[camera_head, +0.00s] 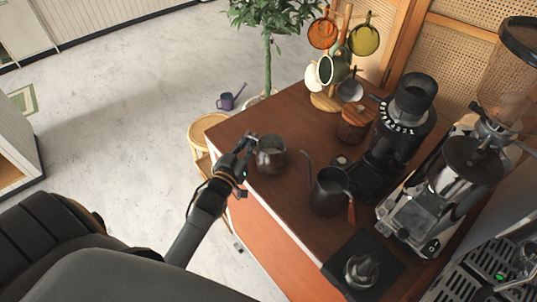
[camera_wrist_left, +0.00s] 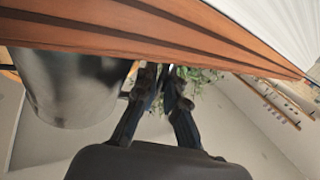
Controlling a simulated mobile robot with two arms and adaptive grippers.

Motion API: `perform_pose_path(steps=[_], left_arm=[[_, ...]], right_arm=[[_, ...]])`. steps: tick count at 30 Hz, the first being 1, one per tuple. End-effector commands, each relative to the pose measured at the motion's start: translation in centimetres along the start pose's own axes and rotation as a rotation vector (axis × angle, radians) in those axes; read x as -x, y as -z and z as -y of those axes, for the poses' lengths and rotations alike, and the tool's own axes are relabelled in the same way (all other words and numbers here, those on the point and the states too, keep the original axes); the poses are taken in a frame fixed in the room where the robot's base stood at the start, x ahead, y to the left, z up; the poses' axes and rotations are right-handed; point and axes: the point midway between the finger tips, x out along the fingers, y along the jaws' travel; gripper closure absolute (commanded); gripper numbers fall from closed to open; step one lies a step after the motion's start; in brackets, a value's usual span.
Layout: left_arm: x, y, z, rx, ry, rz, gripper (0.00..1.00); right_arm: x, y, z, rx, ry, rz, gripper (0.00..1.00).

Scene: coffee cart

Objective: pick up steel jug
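The steel jug (camera_head: 271,157) stands upright on the brown cart top near its left edge in the head view. It also fills the left part of the left wrist view (camera_wrist_left: 68,88), close up. My left gripper (camera_head: 243,148) is right beside the jug, on its left side in the head view. In the left wrist view its two fingers (camera_wrist_left: 163,85) show with a narrow gap between the tips. The jug's body is beside the fingers, not between them. Whether its handle is between the tips is too dark to tell. My right gripper is not in view.
A dark gooseneck kettle (camera_head: 329,191) stands to the right of the jug. The cart top (camera_head: 262,118) is bare behind the jug.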

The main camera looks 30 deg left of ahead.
Motion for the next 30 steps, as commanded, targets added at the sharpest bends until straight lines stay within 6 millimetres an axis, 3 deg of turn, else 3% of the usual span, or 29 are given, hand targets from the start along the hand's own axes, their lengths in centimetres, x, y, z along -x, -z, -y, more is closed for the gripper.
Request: perform_pose_path(steps=[19,24,30], left_arm=[[0.0,0.8,-0.1,0.0,-0.001,-0.003,1.0],[0.0,3.2,-0.3,-0.003,-0.002,-0.006,1.0],[3.7,7.5,0.2,-0.004,-0.004,-0.004,1.0]], right_arm=[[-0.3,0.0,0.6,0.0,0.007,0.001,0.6],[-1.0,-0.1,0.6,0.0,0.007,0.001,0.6],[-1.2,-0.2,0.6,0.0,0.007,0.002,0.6]])
